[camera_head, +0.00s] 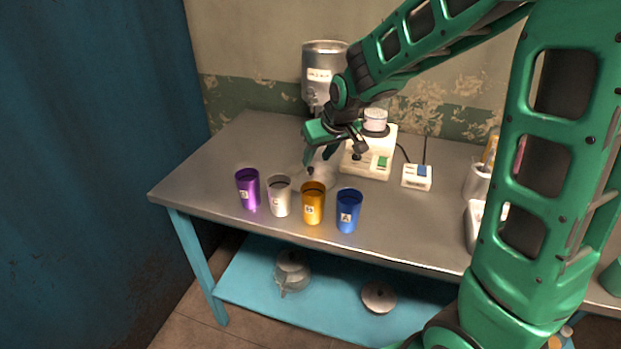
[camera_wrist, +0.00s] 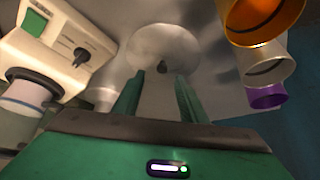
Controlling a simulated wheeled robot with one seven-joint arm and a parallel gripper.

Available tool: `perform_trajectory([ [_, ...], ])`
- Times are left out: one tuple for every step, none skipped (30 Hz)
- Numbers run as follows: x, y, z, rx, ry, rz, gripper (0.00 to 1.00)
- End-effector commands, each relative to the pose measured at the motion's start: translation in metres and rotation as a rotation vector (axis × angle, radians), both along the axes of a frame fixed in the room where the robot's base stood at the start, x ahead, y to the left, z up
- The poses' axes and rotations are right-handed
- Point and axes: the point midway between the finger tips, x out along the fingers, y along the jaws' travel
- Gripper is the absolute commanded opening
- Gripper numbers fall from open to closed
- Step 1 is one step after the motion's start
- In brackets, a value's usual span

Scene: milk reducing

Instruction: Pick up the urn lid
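A round silvery lid with a small dark knob (camera_head: 311,171) lies on the metal table below my gripper (camera_head: 322,160). In the wrist view the lid (camera_wrist: 178,45) is ahead of my fingers, with its knob (camera_wrist: 162,67) roughly between the fingertip lines. My gripper (camera_wrist: 158,85) is open, its two green fingers apart with nothing held between them. The fingers appear short of the knob; contact is not visible. The metal urn (camera_head: 318,92), with a white label, stands behind at the back of the table, partly hidden by my arm.
Purple (camera_head: 248,190), silver (camera_head: 279,196), orange (camera_head: 313,203) and blue (camera_head: 348,211) cups stand in front of the lid. A white device (camera_head: 368,163) and a small switch box (camera_head: 416,177) stand to its right. The lower shelf holds a glass pot (camera_head: 293,272) and another lid (camera_head: 378,298).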

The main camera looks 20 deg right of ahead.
Motion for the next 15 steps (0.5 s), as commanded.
perform_trajectory([
  [0.001, 0.0, -0.002, 0.0, 0.0, 0.0, 0.38],
  [0.001, 0.001, -0.003, 0.0, 0.0, 0.0, 0.38],
  [0.002, 0.001, -0.005, 0.0, 0.0, 0.001, 0.38],
  [0.004, 0.002, -0.008, -0.001, 0.001, 0.001, 0.38],
  [0.005, 0.003, -0.011, -0.001, 0.002, 0.001, 0.38],
  [0.007, 0.004, -0.016, 0.0, 0.003, 0.001, 0.38],
  [0.008, 0.004, -0.02, 0.0, 0.003, 0.001, 0.38],
  [0.01, 0.005, -0.024, -0.001, 0.003, 0.001, 0.38],
  [0.013, 0.006, -0.029, -0.001, 0.003, 0.001, 0.38],
  [0.014, 0.007, -0.032, -0.001, 0.003, 0.001, 0.38],
  [0.017, 0.007, -0.035, -0.001, 0.002, 0.0, 0.38],
  [0.019, 0.007, -0.039, -0.001, 0.002, 0.0, 0.38],
  [0.02, 0.007, -0.041, -0.001, 0.002, 0.0, 0.38],
  [0.021, 0.007, -0.043, -0.001, 0.002, 0.0, 0.38],
  [0.023, 0.007, -0.045, -0.001, 0.001, 0.0, 0.38],
])
